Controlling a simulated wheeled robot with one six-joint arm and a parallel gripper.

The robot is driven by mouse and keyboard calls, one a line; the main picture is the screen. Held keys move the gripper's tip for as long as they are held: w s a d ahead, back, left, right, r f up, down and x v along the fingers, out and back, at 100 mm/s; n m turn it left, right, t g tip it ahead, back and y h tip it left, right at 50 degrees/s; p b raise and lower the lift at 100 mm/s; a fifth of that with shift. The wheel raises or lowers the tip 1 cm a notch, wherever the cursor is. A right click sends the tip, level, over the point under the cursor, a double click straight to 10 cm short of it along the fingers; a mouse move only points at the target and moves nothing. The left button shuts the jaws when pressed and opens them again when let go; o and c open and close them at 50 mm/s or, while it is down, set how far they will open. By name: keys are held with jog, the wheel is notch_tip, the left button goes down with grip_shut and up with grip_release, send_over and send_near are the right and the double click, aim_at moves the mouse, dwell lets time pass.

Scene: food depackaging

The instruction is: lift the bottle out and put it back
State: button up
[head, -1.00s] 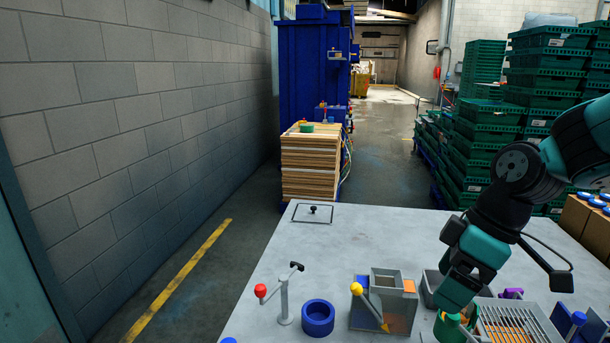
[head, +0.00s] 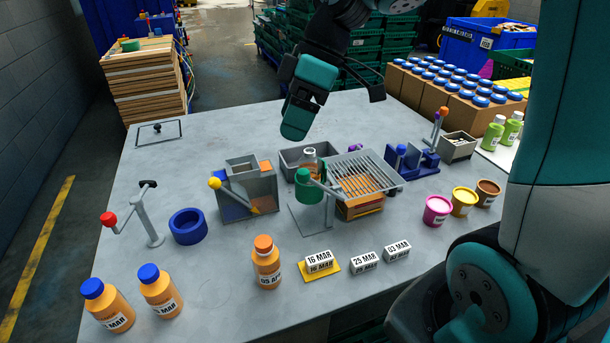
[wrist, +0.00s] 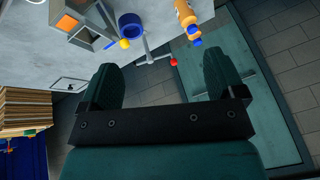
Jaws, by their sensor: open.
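My gripper (head: 294,122) hangs above the back middle of the table, seen side-on. In the wrist view (wrist: 165,78) its two dark green fingers are wide apart with nothing between them. A clear-necked bottle with orange-brown contents (head: 310,156) stands in a grey bin (head: 290,158), partly hidden by a green cup-shaped part (head: 304,192); my gripper is above and apart from it. An orange bottle with an orange cap (head: 266,266) stands at the front middle. Two orange bottles with blue caps (head: 108,308) (head: 161,293) stand front left.
A blue ring (head: 188,229), a lever post with a red knob (head: 150,222) and a grey divided box (head: 250,200) stand to the left. A slatted grate (head: 362,177), date blocks (head: 319,260) and colored tubs (head: 437,212) lie middle to right. The table's back left is mostly bare.

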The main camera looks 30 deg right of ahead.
jog(key=w+d+f+n, duration=0.1)
jog(key=w+d+n, duration=0.15)
jog(key=d, duration=0.55)
jog(key=w+d+f+n, duration=0.1)
jog(key=w+d, duration=0.3)
jog(key=d, duration=0.4)
jog(key=p, duration=0.3)
send_near(310, 165)
jog(key=shift+n+t+y, duration=0.25)
jog(key=shift+t+y, duration=0.05)
jog(key=shift+t, duration=0.1)
jog(key=f, duration=0.2)
jog(key=w+f, duration=0.2)
jog(key=f, duration=0.1)
jog(key=shift+a+f, duration=0.3)
jog(key=shift+a, duration=0.05)
jog(key=shift+s+p+x, duration=0.15)
jog(key=shift+p+x, duration=0.4)
jog(key=shift+x, duration=0.9)
jog(key=shift+s+p+x, duration=0.15)
jog(key=shift+p+x, duration=0.4)
jog(key=shift+x, duration=0.9)
jog(key=shift+w, duration=0.1)
jog(key=c, duration=1.1)
jog(key=shift+c, duration=0.5)
jog(key=shift+d+r, duration=0.1)
